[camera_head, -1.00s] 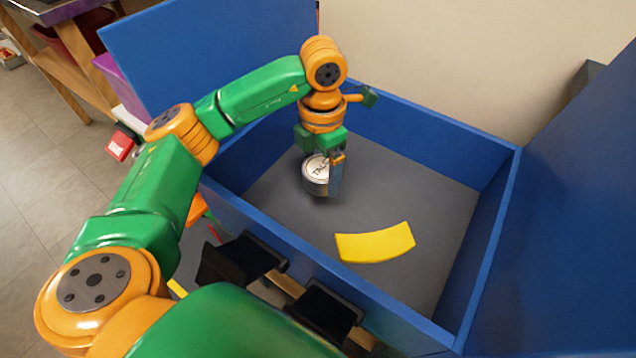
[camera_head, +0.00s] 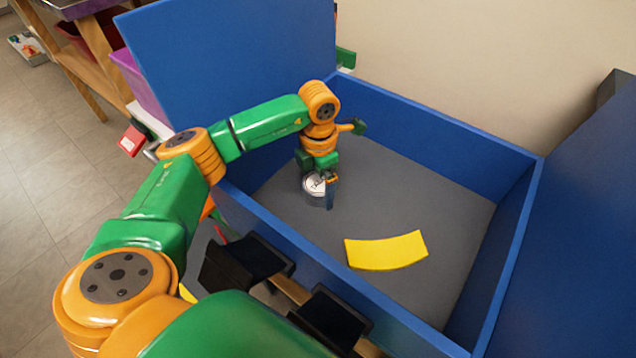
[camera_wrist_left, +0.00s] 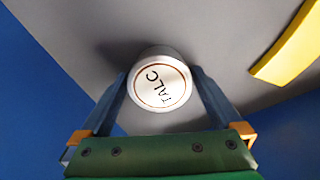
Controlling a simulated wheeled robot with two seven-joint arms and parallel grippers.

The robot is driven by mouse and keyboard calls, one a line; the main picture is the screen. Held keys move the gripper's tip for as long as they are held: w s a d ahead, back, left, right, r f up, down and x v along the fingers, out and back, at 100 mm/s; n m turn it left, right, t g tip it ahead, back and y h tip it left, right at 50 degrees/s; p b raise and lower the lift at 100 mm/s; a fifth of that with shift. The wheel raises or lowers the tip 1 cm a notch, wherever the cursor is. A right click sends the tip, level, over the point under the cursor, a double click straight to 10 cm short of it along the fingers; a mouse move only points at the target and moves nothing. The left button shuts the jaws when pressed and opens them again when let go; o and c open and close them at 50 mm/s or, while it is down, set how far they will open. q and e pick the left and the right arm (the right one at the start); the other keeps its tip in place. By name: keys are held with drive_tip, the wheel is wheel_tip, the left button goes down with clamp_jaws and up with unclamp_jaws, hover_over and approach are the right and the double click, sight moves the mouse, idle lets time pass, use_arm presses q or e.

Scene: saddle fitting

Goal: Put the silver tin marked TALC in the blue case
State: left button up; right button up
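The silver tin (camera_head: 314,188) has a white top lettered TALC. It is upright inside the blue case (camera_head: 455,127), over the grey floor's left half. My left gripper (camera_head: 318,184) reaches down into the case from above and is shut on the tin. In the left wrist view the tin (camera_wrist_left: 160,85) sits between both fingers, one against each side. I cannot tell whether its base touches the case floor. My right gripper is not in view.
A curved yellow piece (camera_head: 386,251) lies on the case floor, right of the tin. The case's blue walls surround the grey floor, with tall blue panels at left (camera_head: 230,60) and right (camera_head: 590,220). Black parts (camera_head: 245,262) stand at the front wall. Bare floor lies behind the tin.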

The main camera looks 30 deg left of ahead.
sight(318, 182)
use_arm(q)
wheel_tip(318, 182, up, 12)
drive_tip(key=p, duration=0.2)
drive_tip(key=shift+r+p, duration=0.2)
drive_tip(key=shift+p, duration=0.15)
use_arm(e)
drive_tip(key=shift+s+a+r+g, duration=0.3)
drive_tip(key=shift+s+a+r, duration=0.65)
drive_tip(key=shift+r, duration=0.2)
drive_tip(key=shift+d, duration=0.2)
